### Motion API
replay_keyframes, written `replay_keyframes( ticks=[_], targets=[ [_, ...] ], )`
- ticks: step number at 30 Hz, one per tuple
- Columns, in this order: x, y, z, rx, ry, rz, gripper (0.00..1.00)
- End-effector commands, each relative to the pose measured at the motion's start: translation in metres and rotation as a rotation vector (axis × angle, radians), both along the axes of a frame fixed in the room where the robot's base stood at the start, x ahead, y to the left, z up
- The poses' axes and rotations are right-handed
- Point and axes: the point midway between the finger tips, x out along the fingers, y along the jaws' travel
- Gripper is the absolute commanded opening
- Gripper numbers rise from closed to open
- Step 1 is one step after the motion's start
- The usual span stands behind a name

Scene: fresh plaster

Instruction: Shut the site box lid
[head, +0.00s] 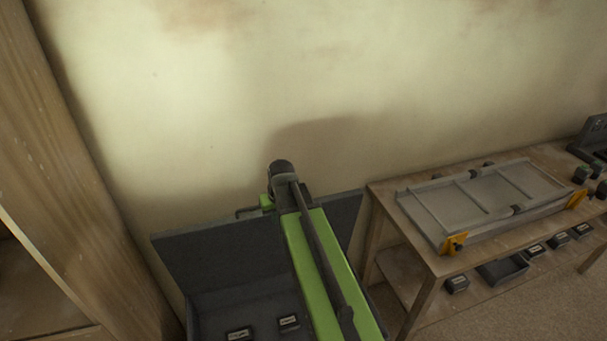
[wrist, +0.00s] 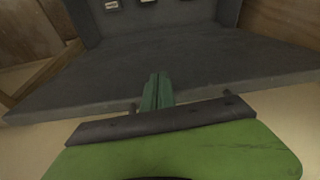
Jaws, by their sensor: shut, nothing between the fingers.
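The site box (head: 205,315) is dark grey and stands at the foot of the wall in the head view. Its lid (head: 215,254) is open, tilted up at the back towards the wall. In the wrist view the lid (wrist: 220,60) is a broad dark panel with its free edge nearest the camera. My gripper (wrist: 158,76) is shut and empty. Its green fingers overlap the lid near that edge; I cannot tell whether they touch it. In the head view my arm reaches over the box, hiding part of lid and box, and the fingertips are not clear.
A wooden bench (head: 410,205) with a grey metal frame tool (head: 490,195) stands close to the right of the box. A tall wooden cabinet (head: 60,170) stands at the left. Small labelled packs (head: 289,322) lie in the box. The plastered wall (head: 200,110) is directly behind.

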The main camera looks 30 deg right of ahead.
Motion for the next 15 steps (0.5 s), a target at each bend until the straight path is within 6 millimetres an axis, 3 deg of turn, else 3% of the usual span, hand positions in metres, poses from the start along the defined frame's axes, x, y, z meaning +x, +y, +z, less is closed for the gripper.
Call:
replay_keyframes(
  ticks=[1,7,10,15],
  targets=[
    [0.016,-0.028,0.042,-0.006,-0.038,-0.023,0.00],
    [0.047,-0.115,0.088,-0.043,-0.164,-0.084,0.00],
    [0.052,-0.138,0.092,-0.054,-0.196,-0.098,0.00],
    [0.053,-0.140,0.088,-0.057,-0.202,-0.098,0.00]
  ],
)
